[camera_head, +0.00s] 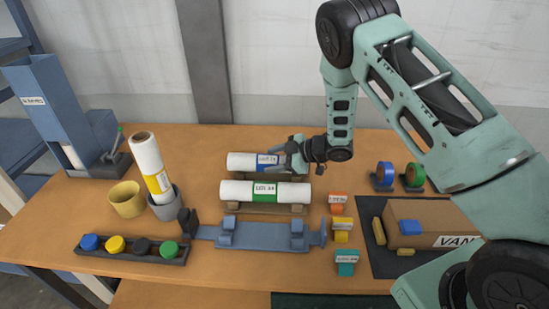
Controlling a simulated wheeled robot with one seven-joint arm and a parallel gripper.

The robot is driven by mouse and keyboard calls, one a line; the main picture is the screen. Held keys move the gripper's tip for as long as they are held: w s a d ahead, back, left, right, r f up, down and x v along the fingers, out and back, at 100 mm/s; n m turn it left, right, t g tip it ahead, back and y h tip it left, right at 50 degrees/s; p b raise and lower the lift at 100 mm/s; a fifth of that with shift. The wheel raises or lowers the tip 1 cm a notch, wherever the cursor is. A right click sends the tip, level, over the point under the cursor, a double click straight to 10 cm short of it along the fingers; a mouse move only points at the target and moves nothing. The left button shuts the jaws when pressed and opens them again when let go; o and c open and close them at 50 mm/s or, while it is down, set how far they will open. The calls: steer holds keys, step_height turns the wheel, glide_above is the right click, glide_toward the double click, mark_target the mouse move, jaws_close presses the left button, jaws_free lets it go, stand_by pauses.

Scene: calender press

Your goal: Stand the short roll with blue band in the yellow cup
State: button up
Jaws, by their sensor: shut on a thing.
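The short white roll with the blue band (242,162) lies level at the back middle of the table, behind the green-banded roll. My gripper (284,157) is shut on it at its right part, by the blue band, and hides some of it. I cannot tell whether the roll still touches its support. The yellow cup (125,200) stands on the left of the table, well left of my gripper, and looks empty.
A grey cup (168,208) beside the yellow cup holds a tall, yellow-banded roll (147,158). The green-banded roll (235,190) lies on a brown cradle. In front are a blue-grey stand (262,236) and a tray of colored caps (130,256). A blue hopper (45,95) stands far left.

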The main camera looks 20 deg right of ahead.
steer(key=shift+f, duration=0.2)
steer(key=shift+f+b, duration=0.5)
steer(key=o, duration=1.2)
steer(key=shift+c, duration=0.2)
steer(key=shift+r, duration=0.1)
